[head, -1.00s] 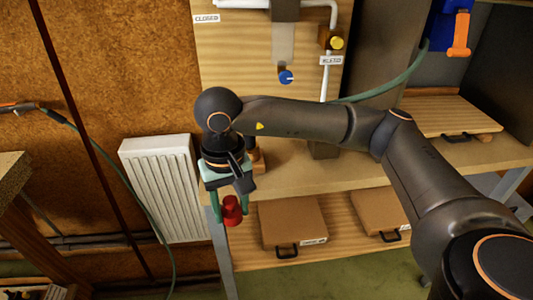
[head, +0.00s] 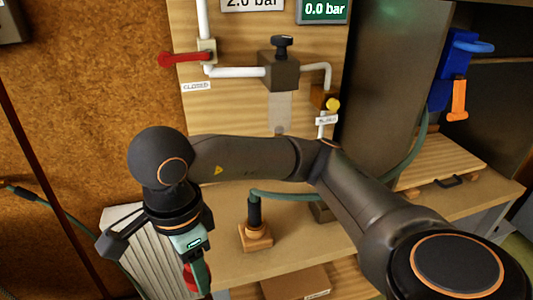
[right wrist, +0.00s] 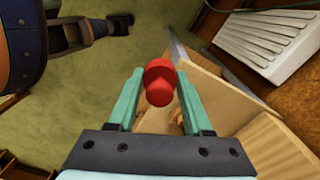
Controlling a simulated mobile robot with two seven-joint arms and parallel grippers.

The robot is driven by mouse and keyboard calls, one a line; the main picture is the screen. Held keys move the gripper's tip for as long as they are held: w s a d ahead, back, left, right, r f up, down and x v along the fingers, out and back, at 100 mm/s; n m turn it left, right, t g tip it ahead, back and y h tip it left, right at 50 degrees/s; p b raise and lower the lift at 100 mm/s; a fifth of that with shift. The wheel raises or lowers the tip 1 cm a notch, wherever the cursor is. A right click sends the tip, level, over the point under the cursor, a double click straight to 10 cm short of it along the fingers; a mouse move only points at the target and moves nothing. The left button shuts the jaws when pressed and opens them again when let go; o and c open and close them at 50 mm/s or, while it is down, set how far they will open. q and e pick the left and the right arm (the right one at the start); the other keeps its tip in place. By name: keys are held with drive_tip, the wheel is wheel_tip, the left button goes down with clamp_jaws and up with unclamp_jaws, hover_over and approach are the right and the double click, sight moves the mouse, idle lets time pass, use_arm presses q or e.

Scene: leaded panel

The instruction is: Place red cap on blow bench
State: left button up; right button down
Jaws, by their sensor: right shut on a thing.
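The red cap (right wrist: 159,82) is held between the green fingertips of my right gripper (right wrist: 160,80) in the right wrist view. In the head view the cap (head: 190,279) shows only in part beside a green finger of the right gripper (head: 196,278). The gripper hangs just left of the wooden bench (head: 295,235), near its left edge. The bench top is partly covered by my right arm. My left gripper is not in view.
On the bench stands a wooden block (head: 256,238) with a black upright nozzle and a green hose (head: 285,196). Behind is a board with pipes, a red lever (head: 185,58) and gauges. A white radiator (head: 140,250) is at left. A blue-and-orange tool (head: 457,75) hangs at right.

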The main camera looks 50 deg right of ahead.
drive_tip(key=w+d+f, duration=0.4)
drive_tip(key=w+d, duration=0.1)
drive_tip(key=d, duration=0.2)
hover_over(220, 254)
drive_tip(key=f, duration=0.4)
drive_tip(key=shift+s+a+f, duration=0.3)
drive_tip(key=shift+s+a, duration=0.05)
drive_tip(key=shift+s, duration=0.05)
drive_tip(key=shift+w+d+f, duration=0.1)
drive_tip(key=shift+d+f, duration=0.05)
drive_tip(key=shift+f, duration=0.05)
drive_tip(key=shift+w+d+f, duration=0.15)
drive_tip(key=shift+f, duration=0.85)
drive_tip(key=shift+w+d+f, duration=0.1)
drive_tip(key=shift+w+f, duration=0.05)
drive_tip(key=shift+f, duration=0.85)
drive_tip(key=shift+f, duration=0.1)
drive_tip(key=shift+c, duration=1.6)
unclamp_jaws()
wheel_tip(220, 254, up, 12)
